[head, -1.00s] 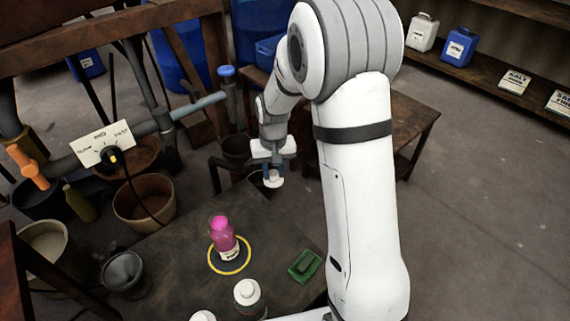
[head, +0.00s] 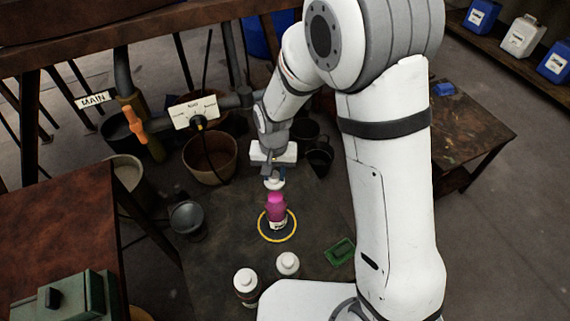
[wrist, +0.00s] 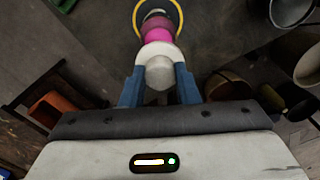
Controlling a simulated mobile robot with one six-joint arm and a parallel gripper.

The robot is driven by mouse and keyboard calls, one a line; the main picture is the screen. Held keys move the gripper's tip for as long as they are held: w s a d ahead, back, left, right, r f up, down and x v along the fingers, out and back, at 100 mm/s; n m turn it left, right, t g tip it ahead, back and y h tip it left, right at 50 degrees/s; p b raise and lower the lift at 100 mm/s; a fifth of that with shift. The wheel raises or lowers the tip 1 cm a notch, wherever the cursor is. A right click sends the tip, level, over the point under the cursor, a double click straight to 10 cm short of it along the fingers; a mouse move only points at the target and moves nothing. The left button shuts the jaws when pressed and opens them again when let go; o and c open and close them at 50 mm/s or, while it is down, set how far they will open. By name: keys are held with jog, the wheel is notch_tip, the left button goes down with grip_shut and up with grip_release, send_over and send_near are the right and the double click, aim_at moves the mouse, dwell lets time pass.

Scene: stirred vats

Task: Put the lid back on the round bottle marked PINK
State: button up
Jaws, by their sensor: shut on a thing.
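The pink round bottle (head: 276,210) stands upright inside a yellow ring (head: 263,232) on the dark table. It also shows in the wrist view (wrist: 156,35), beyond the lid. My gripper (head: 273,178) is shut on a white lid (wrist: 160,70), held between its blue fingers. In the head view the lid (head: 274,185) appears just above the bottle's pink top. I cannot tell whether they touch. In the wrist view the lid hides part of the bottle's top. The bottle's label is too small to read.
Two white-capped bottles (head: 246,284) (head: 288,265) stand at the table's near side. A green tray-like item (head: 340,251) lies to the right. A grey funnel-like cup (head: 188,219) and brown tub (head: 210,155) are left.

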jog(key=shift+f+b, duration=2.2)
jog(key=shift+f, duration=0.95)
jog(key=shift+f, duration=0.15)
jog(key=o, duration=1.5)
jog(key=shift+r, duration=0.2)
jog(key=shift+r+p, duration=2.35)
jog(key=shift+r, duration=1)
jog(key=shift+c, duration=0.2)
